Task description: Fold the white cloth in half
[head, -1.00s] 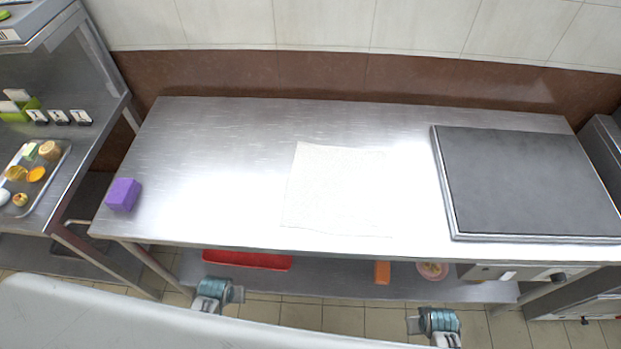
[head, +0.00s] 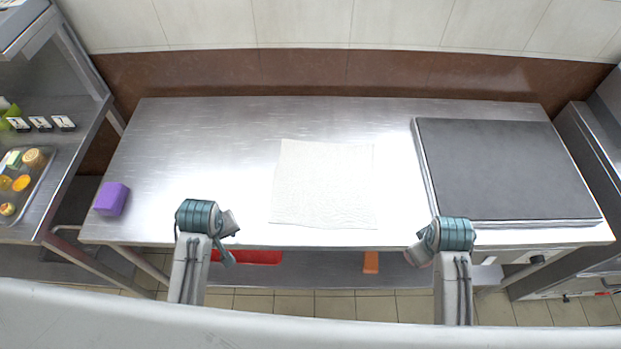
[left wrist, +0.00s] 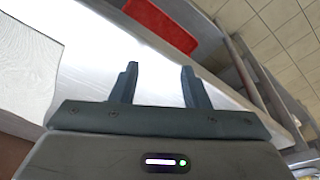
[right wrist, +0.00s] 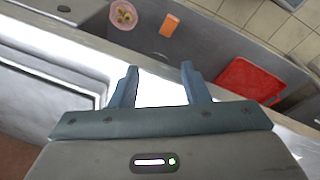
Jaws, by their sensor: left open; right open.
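Part of the cloth also shows at the upper left of the left wrist view (left wrist: 28,65). My left gripper (head: 230,258) is at the table's front edge, left of the cloth and apart from it. In the left wrist view its two fingers (left wrist: 158,85) stand apart with nothing between them. My right gripper (head: 412,258) is at the front edge, right of the cloth. Its fingers (right wrist: 160,85) are also apart and empty in the right wrist view.
A purple block (head: 111,199) stands at the table's left end. A dark griddle slab (head: 505,168) covers the right end. The steel table (head: 200,140) is clear around the cloth. A red tray (head: 250,257) and an orange block (head: 371,262) are on the shelf below.

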